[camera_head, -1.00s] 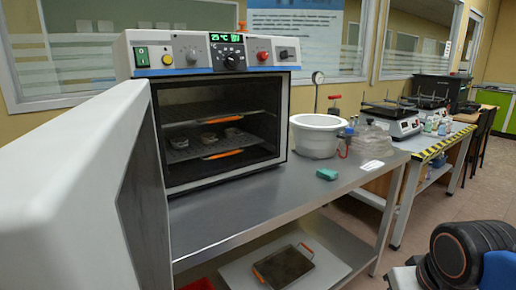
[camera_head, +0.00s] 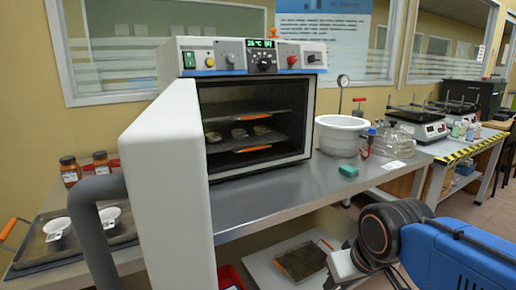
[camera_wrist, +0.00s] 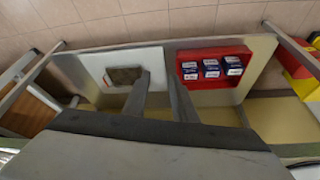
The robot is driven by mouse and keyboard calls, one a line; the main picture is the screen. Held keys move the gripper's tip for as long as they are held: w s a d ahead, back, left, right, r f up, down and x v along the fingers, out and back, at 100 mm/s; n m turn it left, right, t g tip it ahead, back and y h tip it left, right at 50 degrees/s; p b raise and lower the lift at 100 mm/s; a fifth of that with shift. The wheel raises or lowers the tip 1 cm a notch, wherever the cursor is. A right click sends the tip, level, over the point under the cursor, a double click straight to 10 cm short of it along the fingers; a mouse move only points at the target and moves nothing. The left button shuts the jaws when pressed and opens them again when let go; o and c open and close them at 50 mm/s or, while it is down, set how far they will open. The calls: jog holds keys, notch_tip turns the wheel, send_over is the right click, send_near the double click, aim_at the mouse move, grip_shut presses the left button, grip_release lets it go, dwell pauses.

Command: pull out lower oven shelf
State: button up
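The oven (camera_head: 250,58) stands on the metal bench with its white door (camera_head: 170,190) swung open toward me. Inside, the lower shelf (camera_head: 285,138) is a dark rack with an orange handle (camera_head: 254,149) at its front edge. Several small dishes (camera_head: 238,133) sit on it. The upper shelf (camera_head: 285,112) is above it, also with an orange handle. My gripper (camera_head: 340,272) is in front of the bench, below and right of the oven opening, touching nothing that I can see. In the wrist view my gripper (camera_wrist: 160,85) has its two fingers apart with nothing held.
A tray (camera_head: 110,240) with white dishes and two brown jars (camera_head: 70,171) are left of the door. A white tub (camera_head: 340,135) and a small green block (camera_head: 348,171) are on the right. Below are a red bin (camera_wrist: 215,54) of boxes and a brown-grey tray (camera_head: 302,261).

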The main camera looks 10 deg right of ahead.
aim_at(259, 148)
jog(key=w+a+r+m+y, duration=0.3)
jog(key=w+r, duration=0.1)
jog(key=w, duration=0.4)
jog(key=w+a+r+m+y, duration=0.2)
jog(key=w+a+r+y, duration=0.15)
jog(key=w, duration=0.35)
jog(key=w+d+r+m+t, duration=0.1)
jog(key=w+r, duration=0.1)
jog(key=w, duration=0.1)
jog(key=w+d+r+m+t+y, duration=0.1)
jog(key=w+d+r, duration=0.1)
jog(key=w, duration=0.1)
jog(key=w+d+r+m+t+y, duration=0.1)
jog(key=w+r+t, duration=0.1)
jog(key=w, duration=0.2)
jog(key=shift+d+r+y, duration=0.15)
jog(key=shift+r+y, duration=0.1)
jog(key=w+d+r+m+t, duration=0.3)
jog(key=w+d+r+t, duration=0.15)
jog(key=w+d, duration=0.3)
jog(key=shift+g+y, duration=0.3)
jog(key=shift+g, duration=0.05)
jog(key=x, duration=1.1)
jog(key=r+x, duration=0.1)
jog(key=x, duration=0.5)
jog(key=shift+w+a+f, duration=0.1)
jog(key=shift+w+a, duration=0.1)
jog(key=shift+w, duration=0.1)
jog(key=shift+c, duration=0.4)
grip_shut()
